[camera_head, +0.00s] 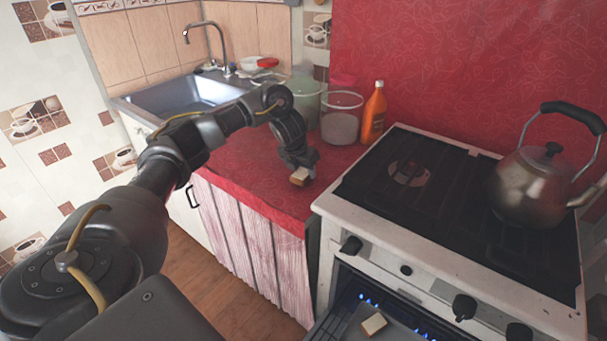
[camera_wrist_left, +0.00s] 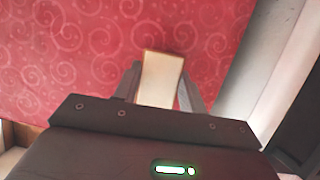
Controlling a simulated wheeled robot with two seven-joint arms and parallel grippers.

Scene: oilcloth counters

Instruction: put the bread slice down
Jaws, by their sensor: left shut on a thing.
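The bread slice (camera_head: 300,177) is pale with a brown crust edge. It is held by my left gripper (camera_head: 303,170) over the red oilcloth counter (camera_head: 255,185), near its front edge beside the stove. In the left wrist view the bread slice (camera_wrist_left: 160,80) stands between the two fingers of my left gripper (camera_wrist_left: 161,85), which are shut on it. The patterned red oilcloth (camera_wrist_left: 90,45) lies behind it; I cannot tell whether the slice touches it. My right gripper is not in view.
A stove (camera_head: 450,200) with a kettle (camera_head: 537,185) stands right of the counter. Its oven is open, with another bread piece (camera_head: 373,324) on a tray inside. A glass jar (camera_head: 341,122) and an orange bottle (camera_head: 374,115) stand at the counter's back. A sink (camera_head: 185,95) is at left.

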